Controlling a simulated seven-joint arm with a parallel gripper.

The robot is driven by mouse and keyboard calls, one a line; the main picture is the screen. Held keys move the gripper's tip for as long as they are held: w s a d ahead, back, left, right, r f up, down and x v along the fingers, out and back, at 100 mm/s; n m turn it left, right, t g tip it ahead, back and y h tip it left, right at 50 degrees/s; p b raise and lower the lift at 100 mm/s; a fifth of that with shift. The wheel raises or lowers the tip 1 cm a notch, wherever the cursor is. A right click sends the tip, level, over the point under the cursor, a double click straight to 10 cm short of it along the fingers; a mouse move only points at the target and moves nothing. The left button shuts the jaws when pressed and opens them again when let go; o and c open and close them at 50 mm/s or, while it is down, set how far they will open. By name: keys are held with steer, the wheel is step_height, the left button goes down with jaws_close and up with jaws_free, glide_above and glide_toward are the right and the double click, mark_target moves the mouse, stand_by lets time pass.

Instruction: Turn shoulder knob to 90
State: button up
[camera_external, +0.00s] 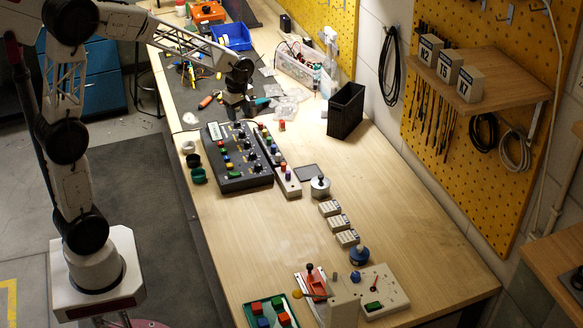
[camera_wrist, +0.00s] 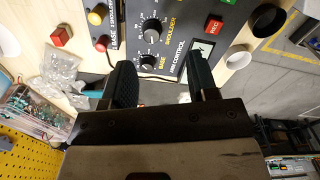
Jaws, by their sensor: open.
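The black control box (camera_external: 243,181) sits on the bench in the external view, with dark knobs and coloured buttons on its sloped face. In the wrist view its panel (camera_wrist: 178,12) reads "ARM CONTROL". The shoulder knob (camera_wrist: 151,29), black with a white dial ring, lies beside its "SHOULDER" label. The base knob (camera_wrist: 150,62) is nearer to my fingers, partly between the tips. My gripper (camera_wrist: 161,62) is open and empty, short of the shoulder knob. In the external view my gripper (camera_external: 236,108) is over the far end of the box. I cannot read the knob's exact setting.
In the wrist view a red "REC" button (camera_wrist: 215,26) and a yellow button (camera_wrist: 96,17) flank the knobs. A black bin (camera_external: 345,110) and a knob strip (camera_external: 288,182) stand right of the box. Small cups (camera_external: 193,160) stand left. The bench front middle is clear.

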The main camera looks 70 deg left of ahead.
mark_target(242, 131)
steer(key=shift+w+a+f+n, duration=0.5)
steer(key=shift+a+f, duration=0.05)
steer(key=shift+a, duration=0.25)
steer(key=shift+f, duration=3.9)
steer(key=c, duration=0.9)
steer(key=shift+c, duration=0.2)
